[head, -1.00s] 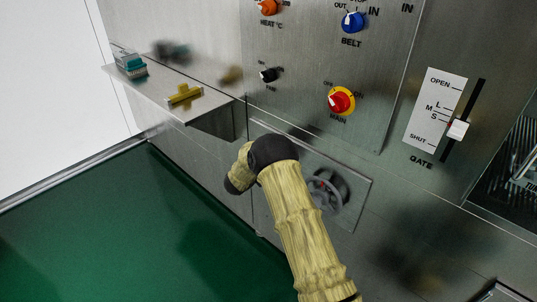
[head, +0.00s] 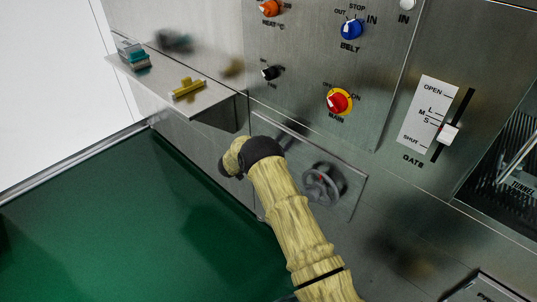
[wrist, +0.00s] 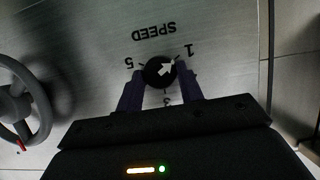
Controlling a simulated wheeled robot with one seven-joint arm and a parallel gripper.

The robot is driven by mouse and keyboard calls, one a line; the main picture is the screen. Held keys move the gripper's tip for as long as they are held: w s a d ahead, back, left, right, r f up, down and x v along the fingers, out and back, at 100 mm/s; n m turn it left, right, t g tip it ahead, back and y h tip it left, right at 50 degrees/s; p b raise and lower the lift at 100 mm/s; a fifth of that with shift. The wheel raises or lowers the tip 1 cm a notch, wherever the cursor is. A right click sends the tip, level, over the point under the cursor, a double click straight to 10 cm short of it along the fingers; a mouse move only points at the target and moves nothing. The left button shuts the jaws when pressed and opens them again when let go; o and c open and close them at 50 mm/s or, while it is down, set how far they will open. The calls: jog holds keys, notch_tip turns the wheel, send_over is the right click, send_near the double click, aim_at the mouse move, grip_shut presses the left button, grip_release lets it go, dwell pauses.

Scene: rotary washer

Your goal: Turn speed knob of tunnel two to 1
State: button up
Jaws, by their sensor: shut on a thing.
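The speed knob (wrist: 159,71) is a small round black knob with a white arrow, in the wrist view, which shows the panel upside down. The arrow points up and right in the picture, towards the mark 1 (wrist: 190,50). The 5 is on the other side and the 3 is below the knob. My gripper (wrist: 160,84) has one dark finger on each side of the knob and is shut on it. In the head view my arm hides the gripper and this knob. No tunnel number is readable beside the knob.
A grey handwheel (head: 322,185) is just right of my arm; it also shows at the left of the wrist view (wrist: 20,105). A steel shelf (head: 215,110) juts out at left. Main knob (head: 339,101), belt knob (head: 352,28) and gate lever (head: 447,134) are above. Green floor (head: 130,230) is open.

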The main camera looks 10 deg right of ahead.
jog(key=o, duration=1)
jog(key=v, duration=1.7)
jog(key=shift+a+r+p, duration=0.1)
jog(key=shift+a+p, duration=0.05)
jog(key=shift+p, duration=0.2)
